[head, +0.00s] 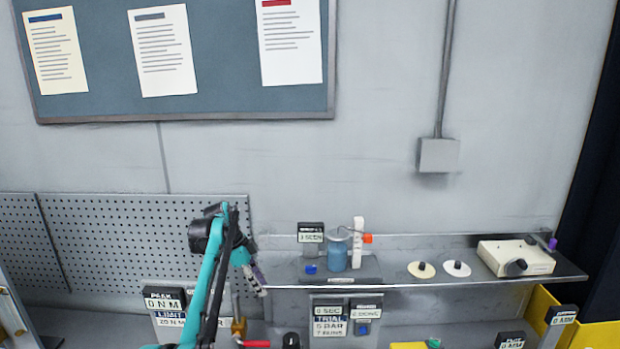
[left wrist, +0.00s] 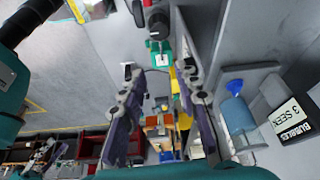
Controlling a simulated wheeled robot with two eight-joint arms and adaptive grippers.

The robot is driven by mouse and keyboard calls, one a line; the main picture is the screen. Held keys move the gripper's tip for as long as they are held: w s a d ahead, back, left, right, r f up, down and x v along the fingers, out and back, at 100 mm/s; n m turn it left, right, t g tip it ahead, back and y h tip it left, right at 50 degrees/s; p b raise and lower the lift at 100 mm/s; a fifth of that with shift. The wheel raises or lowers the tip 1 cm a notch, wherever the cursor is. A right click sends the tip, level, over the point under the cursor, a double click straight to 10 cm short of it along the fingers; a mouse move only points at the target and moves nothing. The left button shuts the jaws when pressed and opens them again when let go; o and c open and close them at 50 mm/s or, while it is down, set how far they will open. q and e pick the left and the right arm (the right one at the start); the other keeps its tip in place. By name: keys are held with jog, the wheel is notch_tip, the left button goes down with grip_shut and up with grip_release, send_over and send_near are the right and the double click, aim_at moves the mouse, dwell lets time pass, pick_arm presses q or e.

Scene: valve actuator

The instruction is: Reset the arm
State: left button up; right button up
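My left arm (head: 207,285) rises teal and black from the bottom of the head view. My left gripper (head: 252,276) hangs at its end, left of the metal shelf, above a brass fitting (head: 238,326) and a red handle (head: 256,344). In the left wrist view my left gripper (left wrist: 160,82) has its two fingers well apart, with nothing held between them. A red-and-black part over a teal base (left wrist: 160,52) shows beyond the fingers. My right gripper cannot be made out in either view.
The shelf (head: 440,285) holds a blue beaker (head: 337,254), a white stand (head: 358,243), two round discs and a cream box (head: 515,258). Signs (head: 165,303) stand below. A yellow bin (head: 590,335) is at right. The space above the shelf is clear.

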pick_arm(q)
jog(key=s+f+n+t+y+b, duration=0.1)
jog(key=s+f+n+t+b, duration=0.1)
jog(key=s+f+n+b, duration=0.5)
jog(key=s+f+n+t+y+b, duration=0.15)
jog(key=s+f+b, duration=0.25)
jog(key=s+b, duration=0.7)
jog(key=s+a+f+n+t+y+b, duration=0.1)
jog(key=s+f+n+b, duration=0.3)
jog(key=s+f+b, duration=0.4)
jog(key=s+a+f+n+t+y+b, duration=0.1)
jog(key=s+f+n+b, duration=0.3)
jog(key=s+f+b, duration=0.4)
jog(key=s+a+f+t, duration=0.1)
jog(key=s+f, duration=0.4)
jog(key=f, duration=0.7)
jog(key=shift+s+b, duration=0.3)
pick_arm(e)
notch_tip(320, 180, down, 35)
jog(key=shift+w+f, duration=0.15)
jog(key=shift+w, duration=0.25)
